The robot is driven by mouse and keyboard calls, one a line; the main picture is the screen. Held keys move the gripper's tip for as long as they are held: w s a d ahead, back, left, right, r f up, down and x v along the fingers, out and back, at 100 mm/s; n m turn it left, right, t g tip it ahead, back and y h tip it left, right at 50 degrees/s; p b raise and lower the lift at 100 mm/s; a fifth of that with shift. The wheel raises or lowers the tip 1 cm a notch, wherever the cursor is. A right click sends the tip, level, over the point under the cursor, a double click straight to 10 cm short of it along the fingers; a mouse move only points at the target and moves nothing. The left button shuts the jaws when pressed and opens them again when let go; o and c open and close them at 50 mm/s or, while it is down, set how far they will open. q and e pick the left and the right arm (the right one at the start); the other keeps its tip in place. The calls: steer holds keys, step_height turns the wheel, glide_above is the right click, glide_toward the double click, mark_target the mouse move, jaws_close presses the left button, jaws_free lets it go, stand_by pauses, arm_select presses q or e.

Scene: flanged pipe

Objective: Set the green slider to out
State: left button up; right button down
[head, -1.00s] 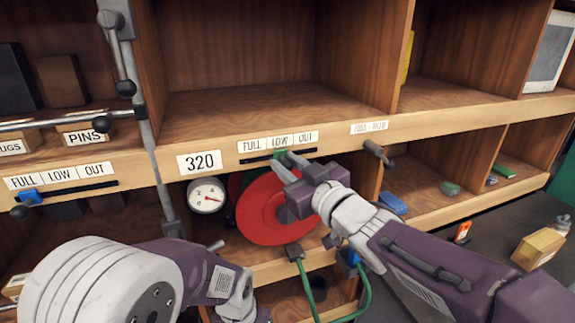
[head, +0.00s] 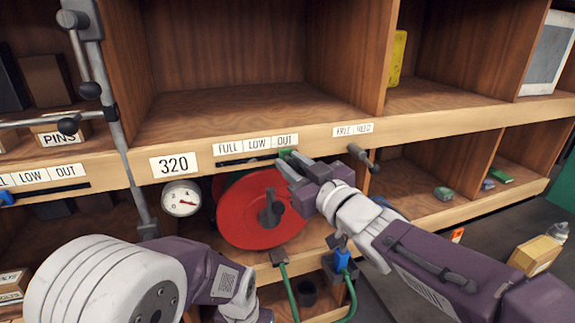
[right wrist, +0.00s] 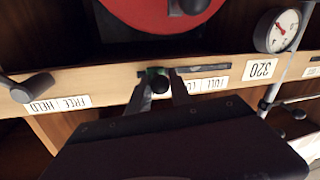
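The green slider (head: 286,153) sits at the right end of its dark slot on the shelf edge, below the OUT label (head: 285,140). In the right wrist view, which is upside down, the green slider (right wrist: 154,71) with its dark round knob lies between the fingertips of my right gripper (right wrist: 161,78). The fingers appear closed on it, one on each side. In the head view my right gripper (head: 288,165) reaches up to the slot from the lower right and partly covers the slider. My left arm shows at lower left, but its gripper is not visible.
A red disc (head: 240,205) and a round gauge (head: 181,198) are below the slot. A grey peg (head: 358,152) sticks out to the right under another label. A vertical grey rod (head: 115,110) stands to the left. Green cable (head: 290,290) hangs below.

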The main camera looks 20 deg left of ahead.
steer(key=shift+s+a+r, duration=0.1)
steer(key=shift+s+a, duration=0.05)
steer(key=c, duration=1.2)
jaws_free()
steer(key=shift+c, duration=0.2)
steer(key=shift+o, duration=0.3)
steer(key=shift+w+d, duration=0.55)
steer(key=shift+d, duration=0.05)
steer(key=shift+s+a, duration=0.35)
steer(key=shift+s, duration=0.1)
steer(key=v, duration=0.9)
